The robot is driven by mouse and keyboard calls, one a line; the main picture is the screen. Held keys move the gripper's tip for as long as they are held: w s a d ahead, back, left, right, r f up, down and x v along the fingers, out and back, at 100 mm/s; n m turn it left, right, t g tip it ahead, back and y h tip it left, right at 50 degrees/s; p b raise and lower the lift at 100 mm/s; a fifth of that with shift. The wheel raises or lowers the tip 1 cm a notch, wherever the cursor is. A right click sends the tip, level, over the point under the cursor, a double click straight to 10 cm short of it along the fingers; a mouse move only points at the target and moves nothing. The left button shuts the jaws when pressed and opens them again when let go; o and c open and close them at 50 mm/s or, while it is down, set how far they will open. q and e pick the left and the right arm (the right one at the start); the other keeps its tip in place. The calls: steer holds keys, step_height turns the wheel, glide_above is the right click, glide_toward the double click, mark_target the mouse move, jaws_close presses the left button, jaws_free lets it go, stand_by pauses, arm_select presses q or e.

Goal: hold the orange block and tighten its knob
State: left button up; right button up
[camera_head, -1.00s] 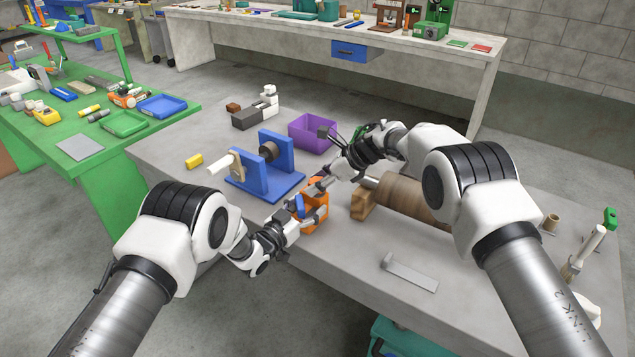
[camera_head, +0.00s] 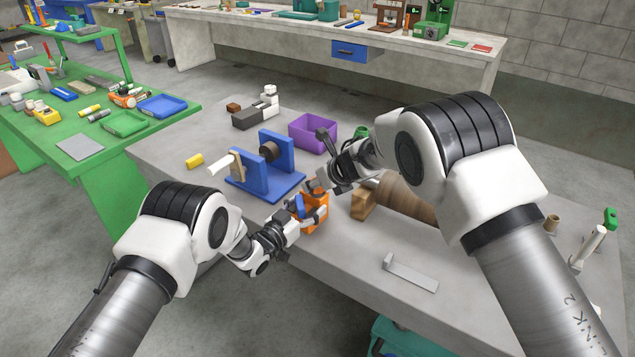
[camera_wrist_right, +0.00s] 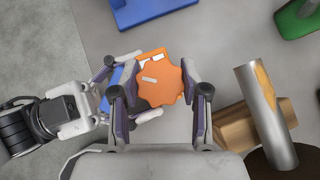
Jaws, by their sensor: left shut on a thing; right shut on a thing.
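The orange block (camera_head: 322,217) is near the front edge of the grey table, with a blue part (camera_head: 299,206) at its side. My left gripper (camera_head: 307,217) is shut on the block from the left. The lobed orange knob (camera_wrist_right: 165,80) faces the right wrist camera and carries a short grey mark. My right gripper (camera_wrist_right: 160,92) is shut on the knob, one finger on each side. In the head view, my right gripper (camera_head: 315,187) is above the block and hides most of the knob.
A blue stand (camera_head: 262,185) with a roller is just behind the block. A brown cylinder on a wooden support (camera_head: 362,203) lies to the right. A purple bin (camera_head: 312,133) is farther back. A grey metal bracket (camera_head: 411,272) lies front right, with bare table around it.

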steer(key=shift+m+t+h, duration=0.5)
steer(key=shift+m+h, duration=0.3)
steer(key=shift+m, duration=0.4)
steer(key=o, duration=1.2)
steer(key=shift+c, duration=0.2)
step_height(320, 180, up, 10)
steer(key=shift+f+m, duration=0.1)
steer(key=shift+m, duration=0.2)
